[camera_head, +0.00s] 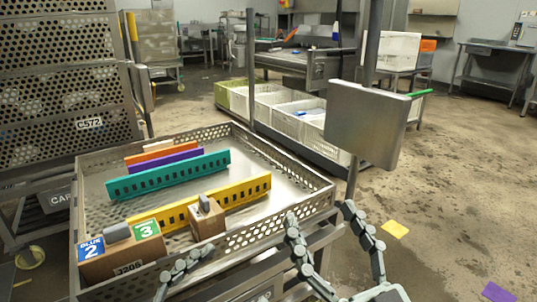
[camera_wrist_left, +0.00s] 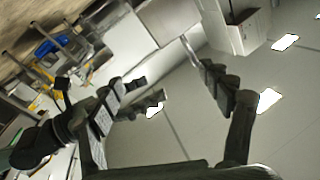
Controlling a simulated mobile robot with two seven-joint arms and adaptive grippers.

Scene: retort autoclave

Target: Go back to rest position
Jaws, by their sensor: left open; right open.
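My right gripper (camera_head: 320,212) is in the head view at the lower right, by the front right corner of the perforated metal tray (camera_head: 285,160). Its two fingers are spread apart with nothing between them. My left gripper (camera_head: 188,264) shows only in part at the bottom, in front of the tray; one finger is visible, and the rest is cut off. In the left wrist view the left gripper's fingers (camera_wrist_left: 170,80) are wide apart and empty, with pale floor or wall surfaces behind them.
The tray holds teal (camera_head: 165,178), purple (camera_head: 165,160), orange (camera_head: 145,154) and yellow (camera_head: 235,195) strips, a wooden block labelled 2 and 3 (camera_head: 120,262), and a smaller block (camera_head: 206,224). A grey panel on a post (camera_head: 365,125) stands behind the right gripper. Floor on the right is mostly clear.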

